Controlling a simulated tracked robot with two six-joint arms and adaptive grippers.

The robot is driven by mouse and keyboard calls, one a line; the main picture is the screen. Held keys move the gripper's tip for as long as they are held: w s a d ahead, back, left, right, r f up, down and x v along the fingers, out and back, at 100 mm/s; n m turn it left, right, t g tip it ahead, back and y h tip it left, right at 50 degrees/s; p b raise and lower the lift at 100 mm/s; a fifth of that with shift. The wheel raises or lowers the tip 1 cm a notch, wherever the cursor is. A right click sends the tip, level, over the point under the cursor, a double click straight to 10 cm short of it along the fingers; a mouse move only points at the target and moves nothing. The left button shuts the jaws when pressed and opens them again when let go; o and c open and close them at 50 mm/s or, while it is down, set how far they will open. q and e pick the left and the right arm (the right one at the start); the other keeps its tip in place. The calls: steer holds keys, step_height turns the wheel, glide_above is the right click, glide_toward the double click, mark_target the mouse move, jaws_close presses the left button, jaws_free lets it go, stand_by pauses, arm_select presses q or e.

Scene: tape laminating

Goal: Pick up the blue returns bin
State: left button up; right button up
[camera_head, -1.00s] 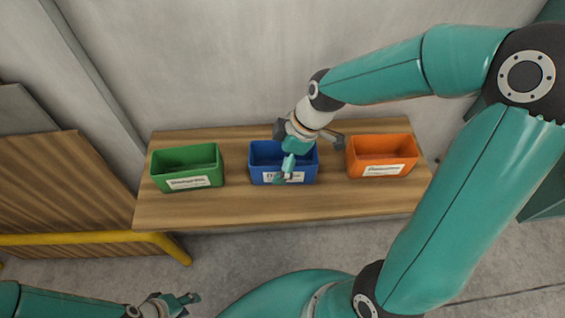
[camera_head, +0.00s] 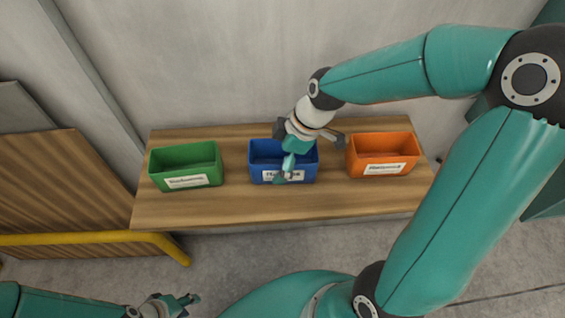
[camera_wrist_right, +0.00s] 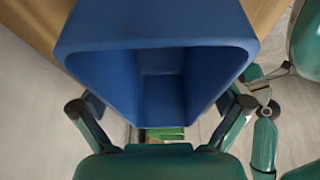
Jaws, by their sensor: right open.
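The blue bin (camera_head: 255,160) stands upright on the wooden shelf, in the middle of a row, with a white label on its front that is too blurred to read. My right gripper (camera_head: 291,158) is over it, one finger in front of the label and another part to the right of the bin. In the right wrist view the bin (camera_wrist_right: 160,45) fills the upper middle, its empty inside showing. The open fingers of the right gripper (camera_wrist_right: 160,105) lie on either side of its near end. Contact cannot be told. My left gripper (camera_head: 184,303) is low at left, far from the bin, too small to judge.
A green bin (camera_head: 185,165) stands left on the wooden shelf (camera_head: 235,207), and an orange bin (camera_head: 383,154) stands right. Gaps of bare wood separate the bins. A grey wall (camera_head: 230,60) is behind. A yellow rail (camera_head: 90,239) is at lower left.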

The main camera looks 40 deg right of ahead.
steer(key=c, duration=1.2)
